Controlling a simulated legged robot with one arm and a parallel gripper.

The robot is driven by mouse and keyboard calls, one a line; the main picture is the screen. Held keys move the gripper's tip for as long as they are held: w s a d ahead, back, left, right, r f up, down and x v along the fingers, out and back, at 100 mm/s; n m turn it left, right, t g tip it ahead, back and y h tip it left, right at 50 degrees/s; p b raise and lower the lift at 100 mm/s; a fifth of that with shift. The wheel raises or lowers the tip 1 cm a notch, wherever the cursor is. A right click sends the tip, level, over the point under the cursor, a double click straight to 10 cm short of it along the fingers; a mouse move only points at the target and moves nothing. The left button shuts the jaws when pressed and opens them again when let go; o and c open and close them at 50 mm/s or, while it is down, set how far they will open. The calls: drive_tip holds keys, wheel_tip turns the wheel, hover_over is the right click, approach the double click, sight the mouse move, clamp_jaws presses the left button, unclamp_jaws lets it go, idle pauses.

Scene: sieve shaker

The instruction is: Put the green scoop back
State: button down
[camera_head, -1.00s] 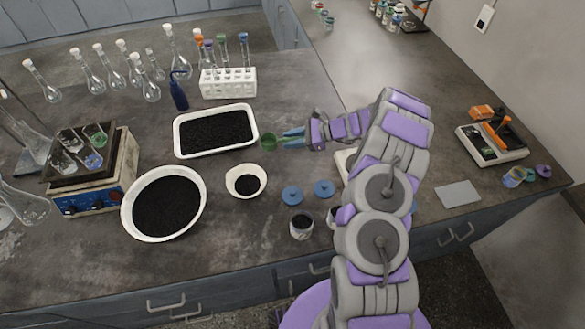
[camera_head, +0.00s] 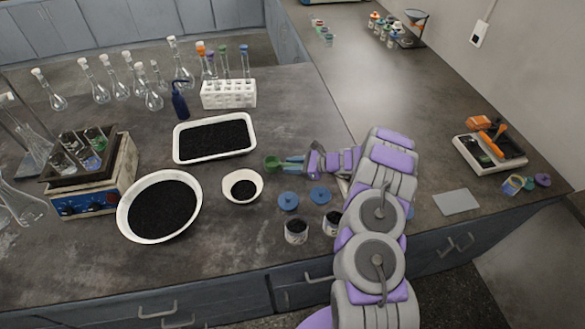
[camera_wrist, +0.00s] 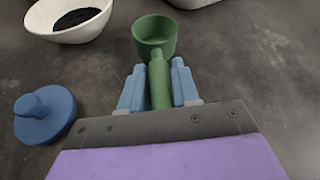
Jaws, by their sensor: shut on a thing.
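The green scoop (camera_head: 272,162) is held in my gripper (camera_head: 292,163), its round cup pointing left in the head view. In the wrist view the scoop's cup (camera_wrist: 155,36) is beyond the fingertips and looks empty. The two blue fingers of my gripper (camera_wrist: 160,85) are shut on its handle. The scoop is over the bench, just right of the black-filled white tray (camera_head: 252,148) and above the small white bowl (camera_head: 229,197). I cannot tell its exact height above the bench.
A large white bowl (camera_head: 124,212) of black grains stands at left. A white tube rack (camera_head: 228,102) stands behind the tray. A balance (camera_head: 490,165) is at right. Bench right of the rack is bare.

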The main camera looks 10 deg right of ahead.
drive_tip(key=shift+d+f, duration=0.1)
drive_tip(key=shift+f, duration=0.3)
drive_tip(key=shift+r, duration=0.1)
drive_tip(key=c, duration=0.8)
unclamp_jaws()
drive_tip(key=shift+a, duration=0.2)
drive_tip(key=shift+d, duration=0.15)
